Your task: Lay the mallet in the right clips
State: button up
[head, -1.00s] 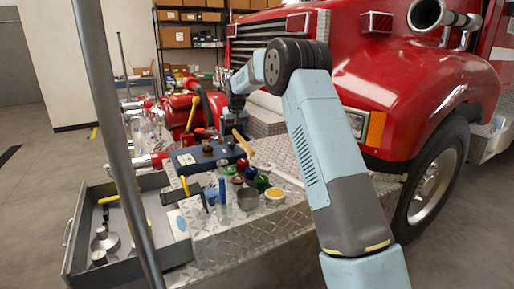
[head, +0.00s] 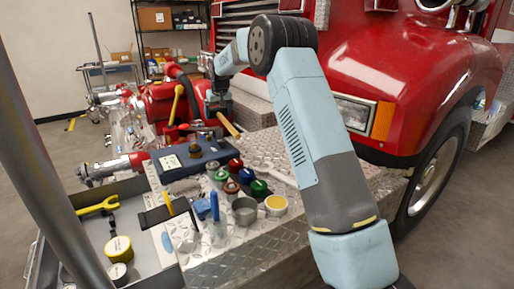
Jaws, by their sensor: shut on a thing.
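A light wooden handle (head: 228,123), which looks like the mallet's, slants down to the right from just below my gripper (head: 216,104). The gripper is small in the head view, behind the blue box on the bumper, and is shut on the mallet. The mallet's head cannot be made out. The handle shows beyond the tread-plate bumper top (head: 240,235), near the red pump (head: 165,105); I cannot tell whether it touches anything. The right clips cannot be picked out in this view.
A dark blue box (head: 190,157) and several coloured caps (head: 247,175), a grey cup (head: 244,210) and a yellow-topped tin (head: 276,205) crowd the bumper. An open drawer (head: 130,190) with tools lies at left. The red truck (head: 400,70) stands behind my arm.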

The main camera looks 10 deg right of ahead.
jog(key=w+d+f, duration=0.2)
jog(key=d+f, duration=0.2)
jog(key=d, duration=0.5)
send_over(249, 139)
jog(key=s+a, duration=0.1)
notch_tip(249, 139, down, 4)
jog(key=shift+f, duration=0.1)
jog(key=shift+w+d+f, duration=0.1)
jog(key=shift+d+f, duration=0.5)
jog(key=shift+f, duration=1.55)
jog(key=o, duration=1.2)
jog(key=shift+f, duration=0.15)
jog(key=shift+o, duration=0.2)
jog(key=shift+f, duration=0.1)
